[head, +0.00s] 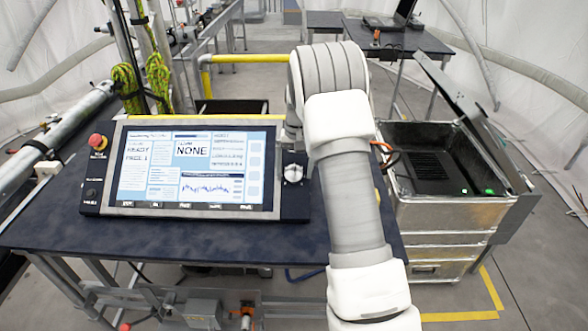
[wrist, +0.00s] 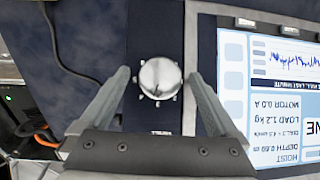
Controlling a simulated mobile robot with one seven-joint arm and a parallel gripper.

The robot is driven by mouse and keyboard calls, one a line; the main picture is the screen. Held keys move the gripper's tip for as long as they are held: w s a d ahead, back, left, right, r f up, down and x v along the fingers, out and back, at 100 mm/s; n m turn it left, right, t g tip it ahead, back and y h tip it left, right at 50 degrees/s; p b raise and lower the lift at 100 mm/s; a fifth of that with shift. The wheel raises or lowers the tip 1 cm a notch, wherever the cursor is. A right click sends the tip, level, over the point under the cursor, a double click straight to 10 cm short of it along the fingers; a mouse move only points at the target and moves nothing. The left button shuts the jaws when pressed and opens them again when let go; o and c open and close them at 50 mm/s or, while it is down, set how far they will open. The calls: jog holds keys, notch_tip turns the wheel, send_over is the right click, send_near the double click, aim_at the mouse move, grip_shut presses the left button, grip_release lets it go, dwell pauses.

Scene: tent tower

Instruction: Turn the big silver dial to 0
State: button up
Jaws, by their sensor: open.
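The big silver dial (wrist: 160,77) sits on the dark strip of the control panel, beside the screen. It is round, with small white marks around its lower side; the marks are too small to read. It also shows in the head view (head: 293,173), just right of the screen. In the wrist view my gripper (wrist: 158,75) is open, with one finger on each side of the dial and a gap to both. In the head view my arm hides most of the gripper.
The screen (head: 190,166) stands on a dark table (head: 150,235). A red button (head: 97,142) is at the panel's left. An open metal case (head: 445,215) with an orange cable (head: 382,148) stands right of the table. Yellow-green rope (head: 157,78) hangs behind the panel.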

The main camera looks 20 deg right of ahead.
jog(key=shift+f, duration=0.3)
jog(key=c, duration=1.4)
jog(key=shift+o, duration=0.2)
jog(key=shift+a, duration=0.1)
